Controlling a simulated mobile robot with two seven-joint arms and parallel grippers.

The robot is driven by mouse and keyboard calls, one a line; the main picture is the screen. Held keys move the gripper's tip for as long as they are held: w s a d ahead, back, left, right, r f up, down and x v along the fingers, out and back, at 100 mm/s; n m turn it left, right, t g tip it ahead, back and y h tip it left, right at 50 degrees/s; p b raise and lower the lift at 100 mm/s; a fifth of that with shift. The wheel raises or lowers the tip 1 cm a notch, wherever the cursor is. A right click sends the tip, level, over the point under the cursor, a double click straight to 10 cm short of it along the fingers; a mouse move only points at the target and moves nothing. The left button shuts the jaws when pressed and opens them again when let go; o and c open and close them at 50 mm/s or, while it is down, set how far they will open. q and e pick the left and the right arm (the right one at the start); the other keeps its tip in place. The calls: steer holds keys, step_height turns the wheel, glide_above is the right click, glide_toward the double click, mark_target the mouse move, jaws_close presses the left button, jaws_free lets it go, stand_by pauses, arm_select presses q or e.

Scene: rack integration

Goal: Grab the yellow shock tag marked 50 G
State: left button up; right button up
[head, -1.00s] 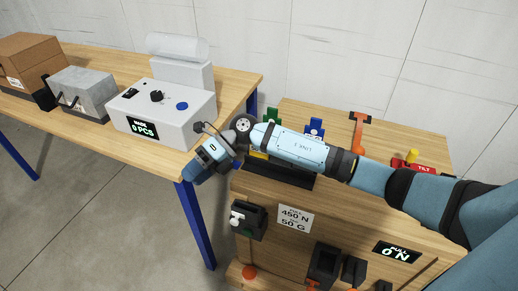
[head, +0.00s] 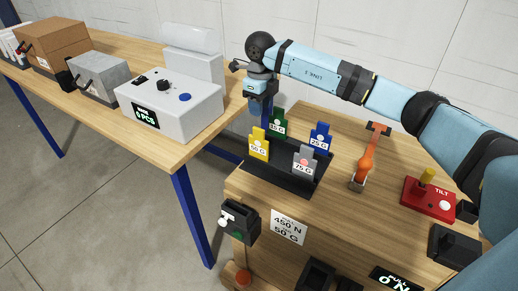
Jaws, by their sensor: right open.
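The yellow shock tag (head: 259,143) marked 50 G stands upright at the left front of a black holder (head: 283,180) on the wooden bench. A green tag (head: 278,122), a blue tag (head: 320,137) and a grey tag (head: 304,162) stand in the same holder. My right gripper (head: 260,112) is open, pointing down, and appears above and behind the yellow tag in the picture, apart from it. Its fingertips are small and hard to make out. My left gripper is out of view.
An orange tool (head: 366,160) and a red TILT box (head: 427,198) stand right of the holder. A sign (head: 289,227) reading 450 N and 50 G is on the bench front.

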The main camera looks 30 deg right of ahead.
mark_target(259, 129)
steer(key=f, duration=1.1)
steer(key=shift+w+a+f+p, duration=0.15)
steer(key=shift+w+f+p, duration=0.05)
steer(key=shift+p, duration=0.15)
jaws_close()
